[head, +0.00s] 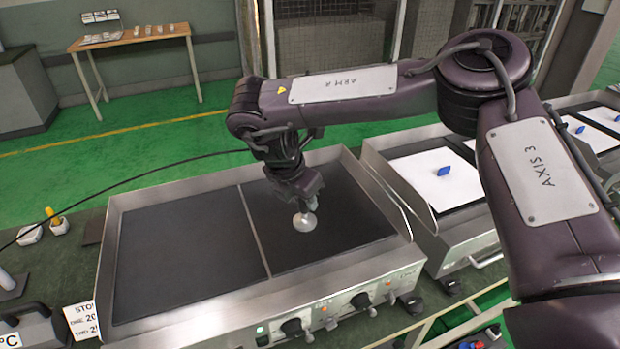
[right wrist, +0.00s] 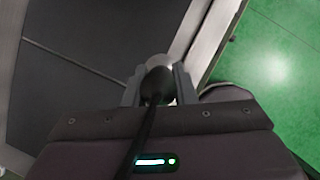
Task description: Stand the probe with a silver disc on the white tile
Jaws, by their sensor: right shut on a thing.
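My right gripper (head: 304,203) is shut on the probe, pointing down over the right half of the dark griddle plate. The probe's silver disc (head: 305,222) shows below the fingers; I cannot tell whether it touches the plate. In the right wrist view the probe's dark handle (right wrist: 157,82) sits between the two fingers (right wrist: 158,88), with the pale disc (right wrist: 160,62) beyond it. A small white block (head: 30,235), possibly the white tile, lies left of the griddle. My left gripper is not in view.
The griddle (head: 185,245) has raised steel walls and a divider between two dark plates. A yellow-topped item (head: 50,214) stands by a white block at left. A second griddle with a white sheet (head: 425,187) and blue piece (head: 444,170) stands right. A dark cable runs leftward from my wrist.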

